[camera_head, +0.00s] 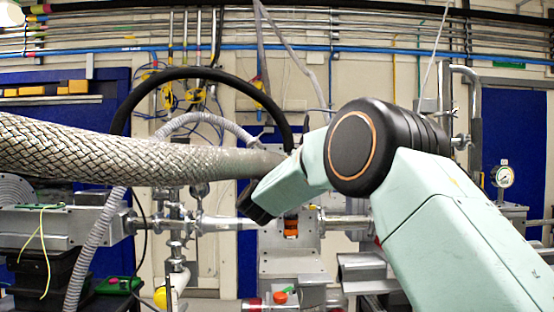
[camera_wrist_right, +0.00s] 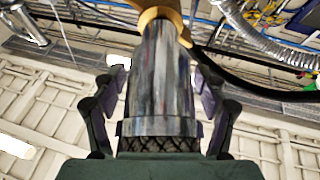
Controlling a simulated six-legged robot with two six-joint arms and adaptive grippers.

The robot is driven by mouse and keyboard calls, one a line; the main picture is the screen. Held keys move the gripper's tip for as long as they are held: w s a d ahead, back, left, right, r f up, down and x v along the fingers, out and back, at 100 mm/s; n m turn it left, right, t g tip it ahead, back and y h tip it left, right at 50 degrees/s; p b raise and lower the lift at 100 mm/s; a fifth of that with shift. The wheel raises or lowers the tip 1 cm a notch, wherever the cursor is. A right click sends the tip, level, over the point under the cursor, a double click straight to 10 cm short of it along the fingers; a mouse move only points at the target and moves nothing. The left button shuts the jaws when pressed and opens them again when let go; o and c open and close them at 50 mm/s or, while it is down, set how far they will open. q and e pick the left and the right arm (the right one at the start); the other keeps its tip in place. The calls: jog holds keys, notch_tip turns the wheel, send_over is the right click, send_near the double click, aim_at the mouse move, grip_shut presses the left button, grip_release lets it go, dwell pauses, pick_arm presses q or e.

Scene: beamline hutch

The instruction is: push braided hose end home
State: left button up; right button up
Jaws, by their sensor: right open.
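The braided hose (camera_head: 100,155) comes in from the left in the head view and narrows to a smooth grey end (camera_head: 238,163), whose tip passes behind my right arm. In the right wrist view, the hose's metal end sleeve (camera_wrist_right: 160,95) stands between the fingers of my right gripper (camera_wrist_right: 160,82). The fingers are open, one on each side. A bit of braid (camera_wrist_right: 125,146) shows below the sleeve. The sleeve's far end meets a brass-coloured fitting (camera_wrist_right: 160,14); I cannot tell how deep it sits. My left gripper is not in view.
A black curved hose (camera_head: 205,72) arches behind the braided hose. A grey corrugated hose (camera_head: 98,240) hangs at left. Steel beamline pipes and valves (camera_head: 175,228) stand below. A pressure gauge (camera_head: 503,177) is at right. Cables and pipes line the wall.

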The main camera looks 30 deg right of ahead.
jog(key=v, duration=1.2)
jog(key=shift+r, duration=0.1)
